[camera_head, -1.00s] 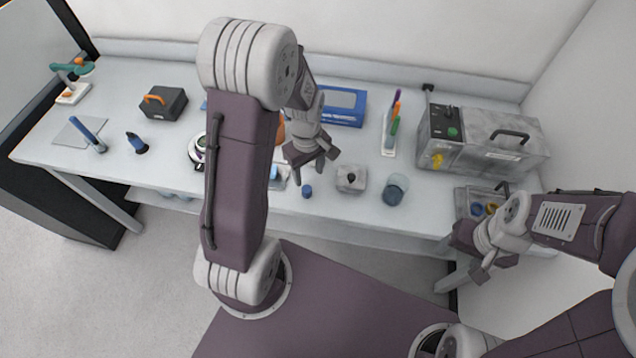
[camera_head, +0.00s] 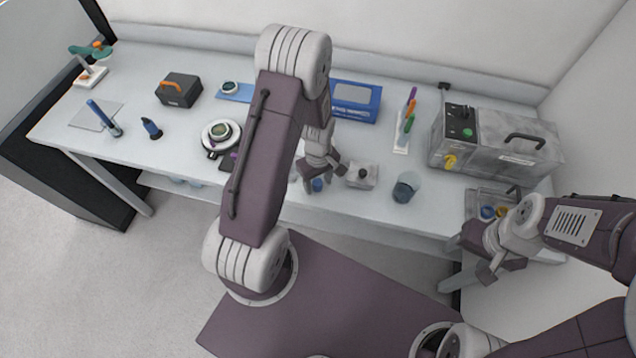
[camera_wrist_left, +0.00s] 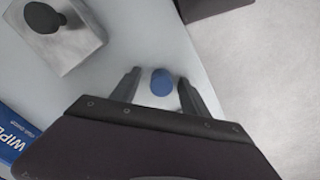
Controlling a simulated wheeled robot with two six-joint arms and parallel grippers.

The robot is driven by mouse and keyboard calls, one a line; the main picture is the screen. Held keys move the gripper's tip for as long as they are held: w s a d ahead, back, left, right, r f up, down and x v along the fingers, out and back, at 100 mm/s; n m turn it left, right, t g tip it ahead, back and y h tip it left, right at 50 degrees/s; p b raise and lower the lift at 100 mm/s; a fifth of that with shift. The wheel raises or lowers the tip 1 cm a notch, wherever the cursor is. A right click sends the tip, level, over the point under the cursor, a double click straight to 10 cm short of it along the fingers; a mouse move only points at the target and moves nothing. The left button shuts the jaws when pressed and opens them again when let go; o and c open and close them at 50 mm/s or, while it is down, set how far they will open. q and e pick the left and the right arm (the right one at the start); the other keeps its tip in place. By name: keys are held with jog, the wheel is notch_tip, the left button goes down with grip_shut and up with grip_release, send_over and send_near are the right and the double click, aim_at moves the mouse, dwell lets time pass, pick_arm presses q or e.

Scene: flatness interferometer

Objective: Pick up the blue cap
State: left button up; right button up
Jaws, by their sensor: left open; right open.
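The blue cap (camera_head: 318,185) is a small cylinder on the white table near its front edge. In the left wrist view the blue cap (camera_wrist_left: 162,83) lies between the two open fingers. My left gripper (camera_head: 322,183) is open and low over the table at the cap; it also shows in the left wrist view (camera_wrist_left: 160,88). I cannot tell whether a finger touches the cap. My right gripper (camera_head: 468,258) is open and empty at the right, in front of the table edge.
A grey block with a black knob (camera_head: 361,176) stands just right of the cap. A cup with dark contents (camera_head: 406,187) is further right. A blue wipes box (camera_head: 357,103) is behind. A grey instrument box (camera_head: 495,142) and a tray with rings (camera_head: 478,197) are at the right.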

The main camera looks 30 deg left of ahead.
aim_at(320, 183)
pick_arm(q)
jog(key=shift+s+a, duration=0.1)
grip_shut()
jog(key=shift+r, duration=0.1)
jog(key=shift+r, duration=0.25)
jog(key=r, duration=0.2)
jog(key=d+r, duration=0.1)
jog(key=r, duration=0.1)
jog(key=s+d+r+b, duration=0.1)
jog(key=s+d+r, duration=0.2)
jog(key=d+r, duration=0.3)
jog(key=d, duration=0.4)
jog(key=shift+s+d+r, duration=0.15)
jog(key=shift+r, duration=0.05)
